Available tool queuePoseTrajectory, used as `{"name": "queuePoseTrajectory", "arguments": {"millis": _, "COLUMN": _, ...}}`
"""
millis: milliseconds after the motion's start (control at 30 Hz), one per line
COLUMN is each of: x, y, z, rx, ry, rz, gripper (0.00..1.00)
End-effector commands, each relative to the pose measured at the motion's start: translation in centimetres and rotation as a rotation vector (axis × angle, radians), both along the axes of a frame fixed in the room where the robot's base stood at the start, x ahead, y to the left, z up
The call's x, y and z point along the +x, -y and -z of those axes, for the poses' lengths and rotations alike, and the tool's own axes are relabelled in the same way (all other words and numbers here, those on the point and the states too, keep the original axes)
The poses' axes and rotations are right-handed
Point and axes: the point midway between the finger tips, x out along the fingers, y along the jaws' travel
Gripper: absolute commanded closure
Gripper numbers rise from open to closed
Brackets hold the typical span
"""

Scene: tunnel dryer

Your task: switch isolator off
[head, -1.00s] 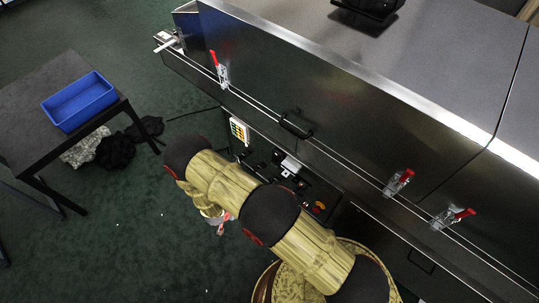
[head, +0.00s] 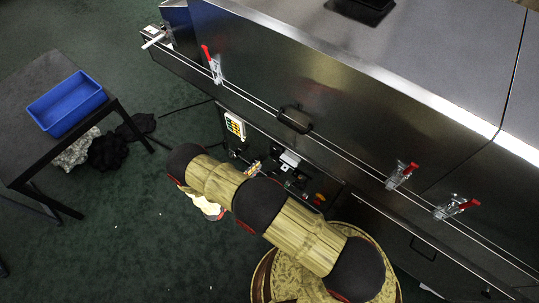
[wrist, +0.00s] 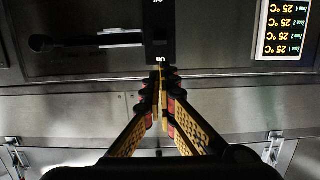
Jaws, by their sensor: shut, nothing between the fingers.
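The isolator, as I take it, is a narrow black plate (wrist: 160,30) at the top middle of the wrist view. It bears upside-down white lettering, "off" at the top edge and "on" near the lower end. A dark bar with a rounded end (wrist: 40,43) and a light grey strip lies to its left; I cannot tell whether it is the handle. My gripper (wrist: 161,73) is shut and empty, its tips at the plate's "on" end; contact is unclear. In the head view the gripper (head: 252,169) is small, beside the control panel (head: 290,185), which my arm partly covers.
A temperature display (wrist: 286,28) sits right of the plate and also shows in the head view (head: 235,126). Red-handled clamps (head: 402,176) and a dark handle (head: 295,120) line the dryer. A table with a blue bin (head: 67,103) stands left.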

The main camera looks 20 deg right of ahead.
Motion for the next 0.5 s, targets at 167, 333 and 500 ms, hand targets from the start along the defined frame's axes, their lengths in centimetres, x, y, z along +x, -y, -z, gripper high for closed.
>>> {"name": "queuePoseTrajectory", "arguments": {"millis": 167, "x": 0.1, "y": 0.1, "z": 0.1, "rx": 0.001, "ry": -0.001, "rz": 0.000, "gripper": 1.00}}
{"name": "queuePoseTrajectory", "arguments": {"millis": 333, "x": 0.8, "y": 1.3, "z": 0.4, "rx": 0.001, "ry": -0.002, "rz": 0.002, "gripper": 1.00}}
{"name": "queuePoseTrajectory", "arguments": {"millis": 500, "x": 2.5, "y": 3.6, "z": 1.0, "rx": 0.002, "ry": -0.001, "rz": 0.003, "gripper": 1.00}}
